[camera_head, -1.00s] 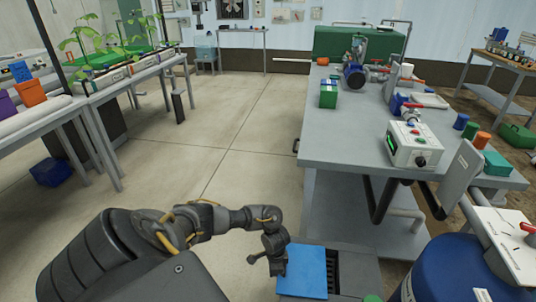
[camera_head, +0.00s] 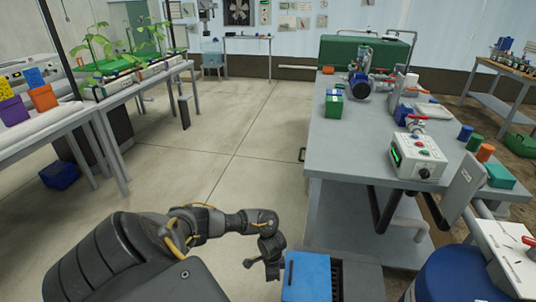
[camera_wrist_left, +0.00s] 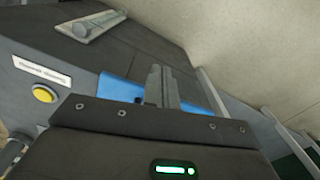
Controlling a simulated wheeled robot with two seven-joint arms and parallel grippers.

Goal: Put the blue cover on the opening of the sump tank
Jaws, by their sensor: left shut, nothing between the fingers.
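The blue cover (camera_head: 306,278) lies flat at the bottom of the head view, on the left part of a grey unit (camera_head: 362,284) that appears to be the sump tank. A dark slotted strip shows along the cover's right side. Whether the cover sits over the opening cannot be told. My left gripper (camera_head: 272,268) is just left of the cover, pointing down, shut and empty. In the left wrist view its closed fingers (camera_wrist_left: 158,85) stand in front of the blue cover (camera_wrist_left: 122,88) and hide part of it; contact cannot be judged. My right gripper is out of view.
A grey workbench (camera_head: 350,150) with a white control box (camera_head: 416,157) stands beyond the tank. A blue barrel (camera_head: 450,275) is at the lower right. In the left wrist view a yellow button (camera_wrist_left: 44,94) is near a white label.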

